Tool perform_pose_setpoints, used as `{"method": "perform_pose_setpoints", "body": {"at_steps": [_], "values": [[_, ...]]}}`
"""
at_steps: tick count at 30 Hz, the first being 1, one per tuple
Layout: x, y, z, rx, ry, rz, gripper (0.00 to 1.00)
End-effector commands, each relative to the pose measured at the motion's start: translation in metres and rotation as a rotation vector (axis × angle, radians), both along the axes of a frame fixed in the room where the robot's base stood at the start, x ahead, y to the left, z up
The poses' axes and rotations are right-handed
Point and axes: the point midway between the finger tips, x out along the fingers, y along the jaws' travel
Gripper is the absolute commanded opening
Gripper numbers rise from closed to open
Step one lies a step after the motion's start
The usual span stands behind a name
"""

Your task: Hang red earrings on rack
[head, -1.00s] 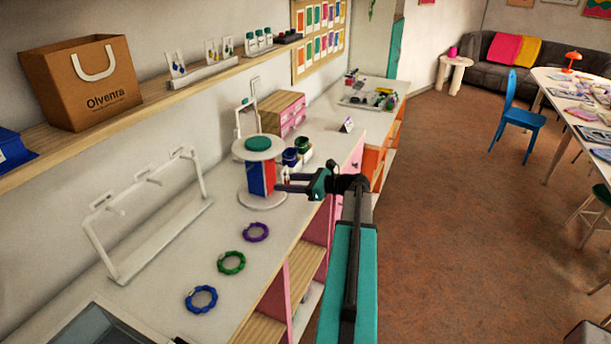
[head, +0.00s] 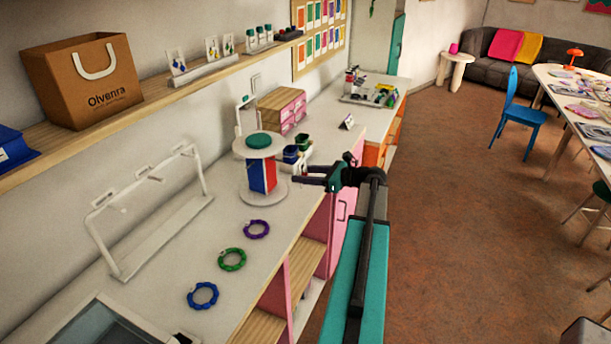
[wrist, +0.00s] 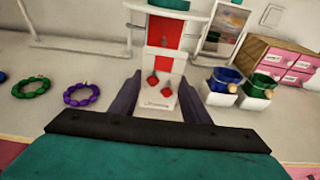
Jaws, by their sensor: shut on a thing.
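A white card with two red earrings (wrist: 153,83) shows between my fingers in the wrist view, upright and in front of a round white stand. My gripper (wrist: 158,108) is shut on this card. In the head view my gripper (head: 299,180) is above the counter's front edge, just right of the round stand; the card is too small to make out there. The white rack (head: 118,270), a frame with short hooks along its top bar, stands on the counter at left, well away from my gripper. Its base also shows in the wrist view (wrist: 75,42).
A round stand (head: 261,197) with red and blue panels is close to my gripper. Purple (head: 257,229), green (head: 232,259) and blue (head: 203,296) bracelets lie in front of the rack. Small pots (head: 291,154) and a pink drawer box (head: 283,108) stand behind.

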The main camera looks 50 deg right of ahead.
Motion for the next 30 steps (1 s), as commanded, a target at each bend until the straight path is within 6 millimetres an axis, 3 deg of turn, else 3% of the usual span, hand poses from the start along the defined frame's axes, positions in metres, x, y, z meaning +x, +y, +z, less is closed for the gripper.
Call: {"method": "perform_pose_setpoints", "body": {"at_steps": [30], "values": [[0.051,0.014,0.0,0.0,0.0,-0.001,0.1]]}}
